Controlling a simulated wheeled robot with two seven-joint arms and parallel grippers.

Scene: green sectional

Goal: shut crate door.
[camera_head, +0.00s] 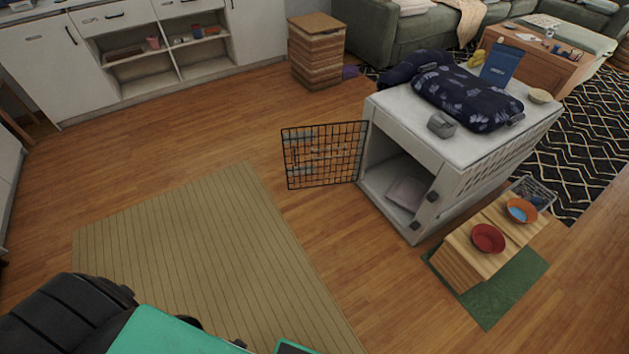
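The white pet crate (452,157) stands on the wooden floor right of the middle. Its black wire door (323,155) is swung wide open to the left, hinged at the crate's left front edge. The crate's front opening shows a pale pad (407,192) inside. Dark latch parts (432,197) sit on the right front edge. Dark and teal parts at the bottom left seem to be mine. Neither gripper's fingers can be made out in the head view.
A wooden feeder with a red bowl (488,238) and an orange bowl (520,211) stands on a green mat (491,300) right of the crate. A dark patterned cushion (466,98) lies on the crate top. A beige rug (200,262) and bare floor lie before the door.

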